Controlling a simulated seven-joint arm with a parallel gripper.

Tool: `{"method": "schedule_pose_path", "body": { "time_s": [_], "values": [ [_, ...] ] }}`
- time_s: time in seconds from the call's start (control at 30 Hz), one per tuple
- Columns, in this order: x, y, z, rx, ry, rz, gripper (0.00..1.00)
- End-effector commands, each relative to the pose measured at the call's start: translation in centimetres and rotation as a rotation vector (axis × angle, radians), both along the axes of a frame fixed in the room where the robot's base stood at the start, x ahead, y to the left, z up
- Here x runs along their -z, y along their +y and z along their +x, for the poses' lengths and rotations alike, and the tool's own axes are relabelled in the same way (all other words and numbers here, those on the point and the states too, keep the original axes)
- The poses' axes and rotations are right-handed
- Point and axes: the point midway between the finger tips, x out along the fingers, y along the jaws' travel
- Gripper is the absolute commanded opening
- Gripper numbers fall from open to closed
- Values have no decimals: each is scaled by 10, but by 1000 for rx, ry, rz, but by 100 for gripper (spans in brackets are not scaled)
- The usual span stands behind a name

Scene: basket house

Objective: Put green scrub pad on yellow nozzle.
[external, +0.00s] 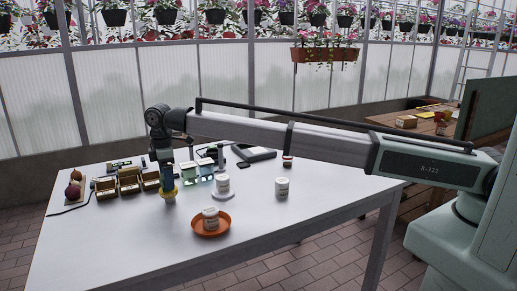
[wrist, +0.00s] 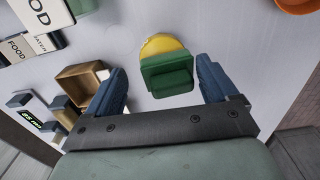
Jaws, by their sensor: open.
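In the wrist view, a dark green block-shaped pad (wrist: 167,76) lies between my gripper's blue fingers. A yellow round piece (wrist: 160,44), which looks like the nozzle, shows just beyond and partly under the green pad. I cannot tell whether the pad rests on it. My gripper (wrist: 160,72) is open, with a gap between each finger and the pad. In the external view, my gripper (external: 167,184) points straight down, low over the white table. The yellow nozzle (external: 168,194) shows at its fingertips; the green pad is not clearly visible there.
An orange dish (external: 196,229) holding a white jar stands near the front of the table. Wooden boxes (external: 129,186) stand to the left. Teal-labelled containers (external: 206,169) stand close by. The table's front left is clear.

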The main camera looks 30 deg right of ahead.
Motion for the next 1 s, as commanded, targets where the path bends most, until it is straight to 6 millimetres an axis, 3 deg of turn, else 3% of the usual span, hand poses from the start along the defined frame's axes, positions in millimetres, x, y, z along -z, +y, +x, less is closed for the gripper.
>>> {"method": "schedule_pose_path", "body": {
  "time_s": [0.17, 0.7, 1.0],
  "values": [
    [-13, 1, 0, 0, -1, 1, 86],
    [-104, 1, 1, 0, 0, 1, 86],
    [-122, 0, 0, 0, 2, 0, 86]
  ]
}}
